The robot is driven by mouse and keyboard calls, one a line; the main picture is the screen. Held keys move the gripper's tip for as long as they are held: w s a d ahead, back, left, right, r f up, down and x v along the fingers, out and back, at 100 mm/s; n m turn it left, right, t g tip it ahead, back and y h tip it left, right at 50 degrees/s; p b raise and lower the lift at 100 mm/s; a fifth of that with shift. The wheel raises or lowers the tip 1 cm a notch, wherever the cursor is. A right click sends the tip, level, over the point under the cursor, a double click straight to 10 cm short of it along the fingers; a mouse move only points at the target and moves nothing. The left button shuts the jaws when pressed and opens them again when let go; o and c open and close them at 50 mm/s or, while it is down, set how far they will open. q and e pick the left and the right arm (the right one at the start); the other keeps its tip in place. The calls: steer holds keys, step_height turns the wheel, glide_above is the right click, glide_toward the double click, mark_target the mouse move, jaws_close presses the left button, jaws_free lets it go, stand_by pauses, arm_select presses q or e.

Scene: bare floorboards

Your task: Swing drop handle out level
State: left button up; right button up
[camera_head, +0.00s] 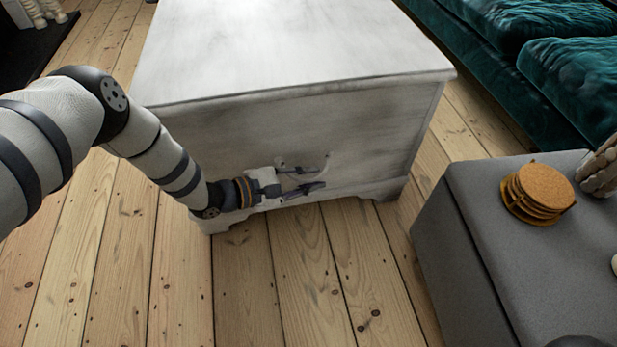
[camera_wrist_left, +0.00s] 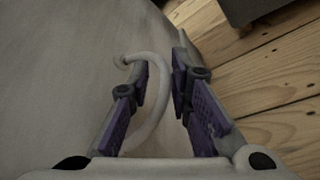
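The drop handle (camera_head: 327,160) is a pale curved bar on the front face of a whitewashed wooden chest (camera_head: 285,130). My left gripper (camera_head: 318,178) is at the handle, low in front of the chest face. In the left wrist view the handle (camera_wrist_left: 159,92) curves between the two spread fingers of my left gripper (camera_wrist_left: 163,75). My right gripper is not in view.
A grey ottoman (camera_head: 455,255) stands at the right with a stack of cork coasters (camera_head: 541,190) on it. A dark green sofa (camera_head: 560,60) is at the back right. Bare floorboards (camera_head: 300,290) lie clear in front of the chest.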

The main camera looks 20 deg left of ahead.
arm_select(q)
jaws_close()
steer(key=shift+r+n, duration=0.3)
steer(key=shift+g+p, duration=0.3)
steer(key=shift+g, duration=0.1)
steer(key=shift+o, duration=2.4)
jaws_free()
steer(key=v, duration=1.2)
